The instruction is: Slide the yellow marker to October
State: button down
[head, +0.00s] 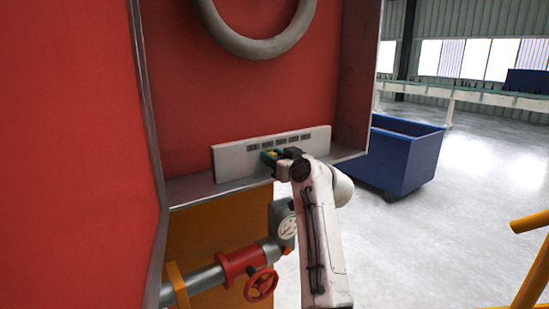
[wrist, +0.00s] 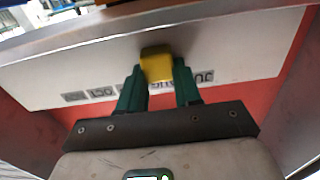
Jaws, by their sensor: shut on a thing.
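The yellow marker (wrist: 157,65) is a small block on the white board (wrist: 60,82). My gripper (wrist: 160,82) is shut on it, with a green finger on each side. In the wrist view a row of printed labels runs along the board. One label left of the marker (wrist: 103,92) seems to read OCT, and one right of it seems to read JUL. The fingers and marker partly cover the labels between. In the head view the board (head: 228,160) stands on a shelf, and my gripper (head: 270,157) is at its front, with a bit of yellow showing.
The board sits inside a red-backed metal recess with a side wall (head: 358,90). A grey ring (head: 255,45) hangs above. Below are a pipe with a red valve wheel (head: 261,285) and a gauge (head: 287,228). A blue bin (head: 400,160) stands to the right.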

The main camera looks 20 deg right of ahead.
jog(key=shift+d, duration=0.1)
jog(key=w+d+b, duration=0.1)
jog(key=d, duration=0.1)
jog(key=d+b, duration=0.2)
jog(key=d, duration=0.1)
jog(key=w+d+b, duration=0.1)
jog(key=d+b, duration=0.1)
jog(key=shift+w+d+f, duration=0.15)
jog(key=shift+w+d, duration=0.15)
jog(key=shift+d, duration=0.05)
jog(key=shift+w+d, duration=0.1)
jog(key=shift+d, duration=0.2)
jog(key=c, duration=0.8)
grip_release()
jog(key=shift+o, duration=0.2)
jog(key=shift+d+b, duration=0.1)
jog(key=shift+b, duration=0.2)
jog(key=shift+s+d, duration=0.2)
jog(key=shift+s, duration=0.45)
jog(key=b+v, duration=0.2)
jog(key=v, duration=0.7)
jog(key=shift+s, duration=0.2)
